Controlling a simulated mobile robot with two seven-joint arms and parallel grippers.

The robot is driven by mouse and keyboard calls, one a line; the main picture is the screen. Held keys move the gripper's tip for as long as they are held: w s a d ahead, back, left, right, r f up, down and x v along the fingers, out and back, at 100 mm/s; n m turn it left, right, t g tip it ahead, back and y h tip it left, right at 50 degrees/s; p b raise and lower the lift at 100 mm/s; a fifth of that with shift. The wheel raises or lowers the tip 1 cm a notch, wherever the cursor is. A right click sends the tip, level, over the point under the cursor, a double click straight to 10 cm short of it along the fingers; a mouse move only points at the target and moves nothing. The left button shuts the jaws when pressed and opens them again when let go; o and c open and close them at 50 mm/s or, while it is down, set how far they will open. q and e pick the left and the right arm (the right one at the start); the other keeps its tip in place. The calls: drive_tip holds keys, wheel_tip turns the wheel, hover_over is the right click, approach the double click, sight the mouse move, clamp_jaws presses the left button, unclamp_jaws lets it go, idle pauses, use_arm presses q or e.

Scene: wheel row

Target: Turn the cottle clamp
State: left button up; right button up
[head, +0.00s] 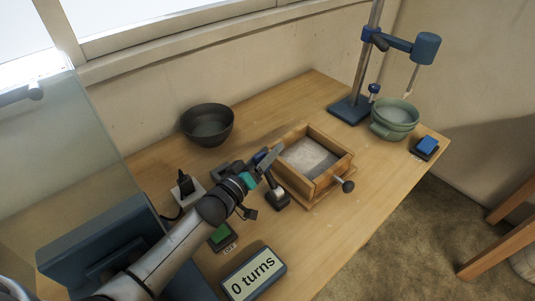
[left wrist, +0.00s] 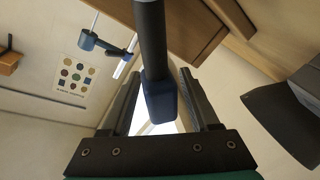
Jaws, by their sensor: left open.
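The wooden cottle frame (head: 333,177) stands on the bench with a pale surface inside it. A dark upright handle with a blue end (head: 262,157) stands at the frame's left side, on a small dark and silver base (head: 278,198). My left gripper (head: 269,162) is at this handle, left of the frame and away from the knob. In the left wrist view, the handle's blue end (left wrist: 160,98) lies between my open left fingers (left wrist: 160,105), with gaps on both sides. My right gripper is out of view.
A sign reading "0 turns" (head: 253,275) and a green button (head: 219,235) sit in front. A dark bowl (head: 207,126) is behind. A blue stand (head: 349,110), green pot (head: 395,118) and blue button (head: 427,145) are at right. The bench's right front is bare.

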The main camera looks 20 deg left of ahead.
use_arm(q)
clamp_jaws()
idle(0.4)
drive_tip(key=shift+f, duration=0.1)
idle(0.8)
